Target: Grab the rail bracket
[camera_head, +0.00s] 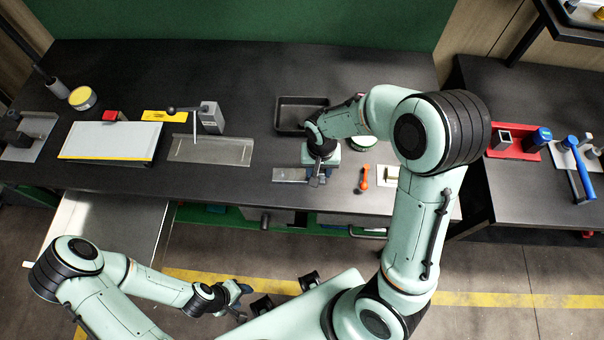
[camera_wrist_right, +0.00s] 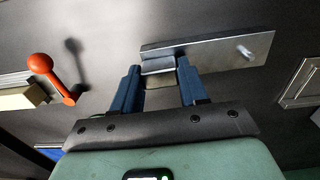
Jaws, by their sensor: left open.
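The rail bracket, a flat grey metal plate with a raised block at one end, lies on the dark bench (camera_head: 240,75); the plate shows in the head view (camera_head: 288,174) and the right wrist view (camera_wrist_right: 225,52). My right gripper (camera_wrist_right: 158,68) points down at the raised block end. Its two blue fingers stand apart on either side of that end; whether they touch it cannot be told. In the head view the right gripper (camera_head: 317,178) is partly hidden by its own wrist. My left gripper (camera_head: 238,292) is open and empty in front of the bench, over the floor.
An orange-red handle (camera_head: 364,178) and a pale block on a plate (camera_head: 388,174) lie right of the bracket. A black tray (camera_head: 292,102) is behind. A metal fixture plate (camera_head: 212,150) stands left, with bare bench between.

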